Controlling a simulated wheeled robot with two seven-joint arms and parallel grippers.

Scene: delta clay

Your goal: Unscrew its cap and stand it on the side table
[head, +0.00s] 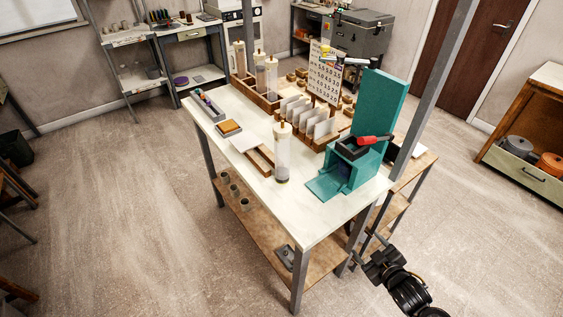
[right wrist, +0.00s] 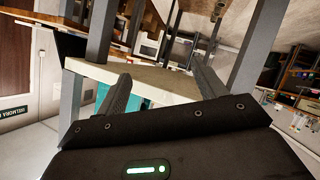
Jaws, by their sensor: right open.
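A clear upright cylinder (head: 283,158) with a pale cap and brown knob (head: 282,127) stands alone on the white worktable (head: 236,105), with dark material at its bottom. Similar capped cylinders (head: 259,68) stand in a wooden rack at the back left. A lower wood-topped table (head: 418,160) adjoins at the right, partly hidden by a post; I cannot tell if it is the side table. My right gripper (head: 363,260) is open and empty, off the table's near right corner. Its spread fingers show in the right wrist view (right wrist: 163,86). My left gripper is not in view.
A teal stand (head: 376,105) with a red-handled tool (head: 374,140) fills the worktable's right end. A grey post rises beside it. A wooden rack of white cards (head: 307,122) stands behind the lone cylinder. The worktable's near right corner is clear.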

